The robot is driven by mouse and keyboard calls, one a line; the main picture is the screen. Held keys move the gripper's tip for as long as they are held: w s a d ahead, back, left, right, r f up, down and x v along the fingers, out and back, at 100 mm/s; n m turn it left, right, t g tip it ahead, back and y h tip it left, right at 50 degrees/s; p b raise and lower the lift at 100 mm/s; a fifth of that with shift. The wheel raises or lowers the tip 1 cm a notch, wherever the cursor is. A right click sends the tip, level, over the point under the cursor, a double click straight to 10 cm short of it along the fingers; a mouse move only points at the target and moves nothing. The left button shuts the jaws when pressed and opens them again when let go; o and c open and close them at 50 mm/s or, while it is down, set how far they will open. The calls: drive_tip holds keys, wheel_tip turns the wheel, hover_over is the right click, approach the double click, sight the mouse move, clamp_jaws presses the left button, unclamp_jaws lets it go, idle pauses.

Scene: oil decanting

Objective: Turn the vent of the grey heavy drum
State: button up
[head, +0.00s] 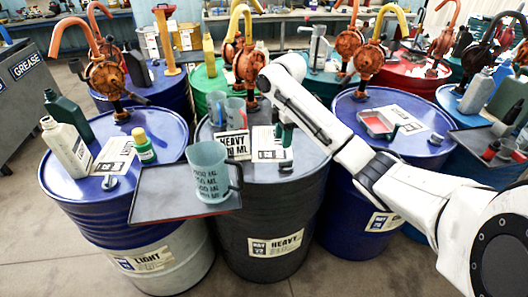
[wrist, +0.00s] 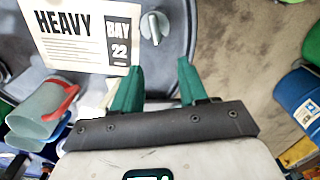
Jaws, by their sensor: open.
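The grey heavy drum (head: 265,215) stands in the middle of the head view with a "HEAVY" label on its side. Its top also shows in the wrist view (wrist: 190,12). The vent, a small grey knob with a raised grip (wrist: 153,27), sits on that top beside a "HEAVY BAY 22" card (wrist: 85,38). My gripper (wrist: 157,75) has green fingers, open and empty. In the wrist view the vent lies beyond the fingertips, roughly between them, and apart from them. My gripper is over the drum top in the head view (head: 284,137).
A measuring jug (head: 208,172) stands on a tray (head: 165,205) at the drum's left front. An orange pump (head: 248,65) rises behind, with pale beakers (head: 217,105) near it. Blue drums flank both sides; the left one (head: 70,205) bears bottles.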

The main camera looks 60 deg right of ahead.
sight(282, 161)
drive_tip(key=f+b, duration=0.3)
drive_tip(key=f, duration=0.1)
drive_tip(key=f+b, duration=0.2)
drive_tip(key=f, duration=0.2)
drive_tip(key=shift+w+d+f+b, duration=0.2)
drive_tip(key=shift+f+b, duration=0.1)
drive_tip(key=shift+b, duration=0.1)
drive_tip(key=shift+s+f, duration=0.1)
drive_tip(key=shift+f, duration=0.85)
clamp_jaws()
